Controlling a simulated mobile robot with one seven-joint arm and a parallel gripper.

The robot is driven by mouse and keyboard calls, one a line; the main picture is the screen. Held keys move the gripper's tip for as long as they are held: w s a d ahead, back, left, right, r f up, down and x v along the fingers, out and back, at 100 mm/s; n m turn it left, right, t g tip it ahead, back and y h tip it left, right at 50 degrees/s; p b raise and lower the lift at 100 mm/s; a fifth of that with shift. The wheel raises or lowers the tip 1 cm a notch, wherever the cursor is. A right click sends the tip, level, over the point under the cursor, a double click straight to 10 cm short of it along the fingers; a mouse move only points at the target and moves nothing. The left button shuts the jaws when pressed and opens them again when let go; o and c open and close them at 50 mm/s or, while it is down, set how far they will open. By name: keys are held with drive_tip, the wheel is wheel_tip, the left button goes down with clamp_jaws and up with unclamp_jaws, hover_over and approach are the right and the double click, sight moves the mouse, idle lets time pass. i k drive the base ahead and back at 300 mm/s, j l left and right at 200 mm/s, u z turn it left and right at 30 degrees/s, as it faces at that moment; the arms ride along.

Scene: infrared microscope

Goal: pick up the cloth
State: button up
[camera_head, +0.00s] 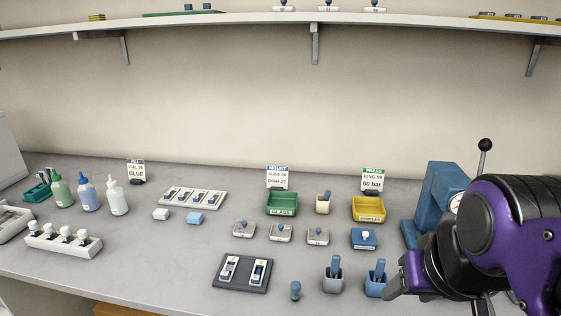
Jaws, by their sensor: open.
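No spread-out cloth shows plainly. A small light-blue block-like piece (195,218) lies flat on the bench left of centre; it may be a folded cloth, but it is too small to be sure. A similar white piece (160,214) lies just left of it. My gripper (402,279) is at the lower right, partly hidden by my purple arm. It is open, beside the blue holder and far to the right of both pieces. Nothing shows held in it.
Squeeze bottles (88,192) and a white rack (62,239) stand at left. A slide tray (193,198) lies behind the small pieces. Green (282,211) and yellow (368,217) bins, a dark slide mat (228,287) and a blue press (436,188) stand rightward.

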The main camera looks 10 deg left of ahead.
sight(193, 217)
drive_tip(key=j+u, duration=0.15)
drive_tip(key=u, duration=0.7)
drive_tip(key=l+u, duration=0.2)
drive_tip(key=u, duration=0.2)
drive_tip(key=i+j+z, duration=0.15)
drive_tip(key=j, duration=0.25)
drive_tip(key=i+j+z, duration=0.1)
drive_tip(key=j, duration=0.3)
drive_tip(key=i+j+z, duration=0.15)
drive_tip(key=j, duration=0.25)
drive_tip(key=j+z, duration=0.15)
drive_tip(key=j, duration=0.25)
